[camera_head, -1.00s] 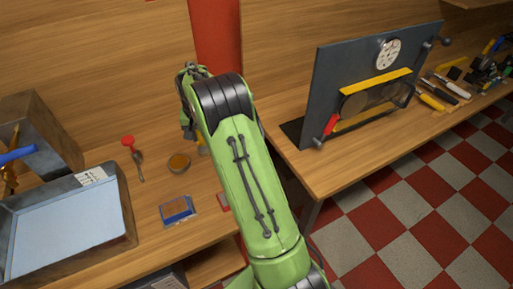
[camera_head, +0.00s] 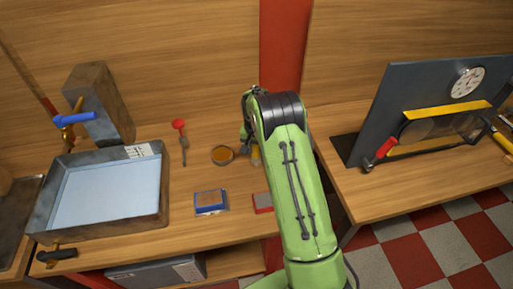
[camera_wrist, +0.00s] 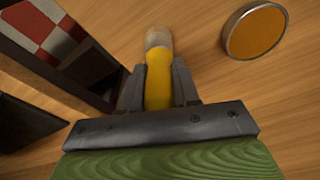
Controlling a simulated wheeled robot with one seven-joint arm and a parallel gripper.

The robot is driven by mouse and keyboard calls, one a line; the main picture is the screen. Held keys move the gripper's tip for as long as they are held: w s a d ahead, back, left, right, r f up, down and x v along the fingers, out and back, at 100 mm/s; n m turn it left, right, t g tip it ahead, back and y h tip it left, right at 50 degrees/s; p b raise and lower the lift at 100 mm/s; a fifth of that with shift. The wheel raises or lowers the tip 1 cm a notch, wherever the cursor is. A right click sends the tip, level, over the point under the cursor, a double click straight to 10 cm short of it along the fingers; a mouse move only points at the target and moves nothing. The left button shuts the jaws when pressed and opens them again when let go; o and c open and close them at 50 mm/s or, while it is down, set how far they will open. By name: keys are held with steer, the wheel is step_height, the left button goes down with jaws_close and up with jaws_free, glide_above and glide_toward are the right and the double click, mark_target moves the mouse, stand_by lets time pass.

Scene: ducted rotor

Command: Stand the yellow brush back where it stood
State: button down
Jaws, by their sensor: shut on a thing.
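The yellow brush (camera_wrist: 157,86) is between the two fingers of my gripper (camera_wrist: 158,88) in the wrist view. My gripper is shut on its yellow part, and a pale, rounded end sticks out beyond the fingertips. In the head view a small yellow bit of the brush (camera_head: 255,155) shows beside my green arm, near the bench top. My arm hides most of the gripper there. I cannot tell whether the brush touches the bench.
A round dish of amber stuff (camera_head: 222,155) sits just left of the brush. A blue box (camera_head: 210,201), a red-edged item (camera_head: 263,202) and a red-topped tool (camera_head: 180,128) lie near. A large metal tray (camera_head: 163,200) is at left. A gap separates the right bench.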

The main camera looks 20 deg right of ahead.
steer(key=shift+f, duration=0.2)
steer(key=c, duration=0.8)
jaws_free()
steer(key=shift+r, duration=0.1)
